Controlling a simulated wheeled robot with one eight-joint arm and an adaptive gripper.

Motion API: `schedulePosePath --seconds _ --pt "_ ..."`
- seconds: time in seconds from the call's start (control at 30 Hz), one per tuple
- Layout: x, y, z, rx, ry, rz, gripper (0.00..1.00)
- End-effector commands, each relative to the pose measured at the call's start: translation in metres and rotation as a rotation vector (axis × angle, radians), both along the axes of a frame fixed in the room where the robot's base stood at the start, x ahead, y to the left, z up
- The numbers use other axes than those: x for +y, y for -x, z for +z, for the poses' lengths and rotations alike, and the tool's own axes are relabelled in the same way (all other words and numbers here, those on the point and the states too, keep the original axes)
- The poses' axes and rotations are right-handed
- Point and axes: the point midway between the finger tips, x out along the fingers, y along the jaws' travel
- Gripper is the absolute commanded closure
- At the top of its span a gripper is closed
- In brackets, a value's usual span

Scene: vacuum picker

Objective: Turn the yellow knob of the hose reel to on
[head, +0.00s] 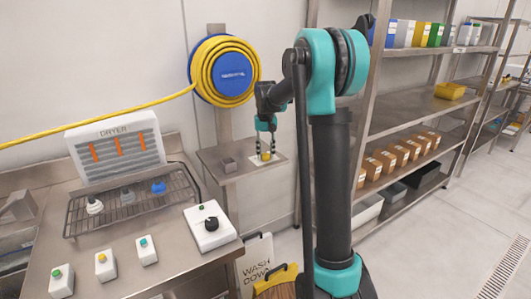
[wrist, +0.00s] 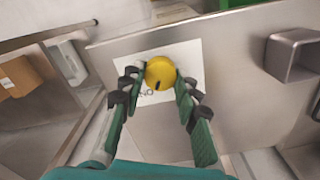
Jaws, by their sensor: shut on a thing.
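The yellow knob (wrist: 160,72) sits on a white label plate (wrist: 185,58) on a small steel shelf. Dark letters, seemingly "ON", show on the plate near the knob in the wrist view. The knob has a dark mark on its lower edge. My gripper (wrist: 156,84) is shut on the knob, one finger on each side. In the head view, my gripper (head: 265,151) points down over the shelf and the knob (head: 266,156) shows between its fingers. The hose reel (head: 232,74), blue with a coiled yellow hose, hangs on the wall above.
A steel bench at left carries a dryer (head: 115,146), a wire rack (head: 133,200) and several control boxes. A tall shelf unit (head: 419,50) with boxes stands at right. Floor is clear at far right.

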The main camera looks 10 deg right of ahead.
Motion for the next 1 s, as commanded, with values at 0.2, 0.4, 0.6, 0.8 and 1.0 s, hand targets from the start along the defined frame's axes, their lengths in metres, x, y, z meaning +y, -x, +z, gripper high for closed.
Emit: schedulePosePath --seconds 0.2,0.4,0.6,0.8,1.0 --pt "-0.0001 -0.0003 0.0000 -0.001 0.000 -0.108 0.98" --pt "-0.0002 -0.0003 0.0000 -0.001 0.000 -0.159 0.98" --pt "-0.0002 -0.0003 0.0000 -0.001 0.000 -0.174 0.98" --pt "-0.0003 -0.0003 0.0000 -0.001 0.000 -0.174 0.98" --pt "-0.0003 -0.0003 0.0000 -0.001 0.000 -0.174 0.56"
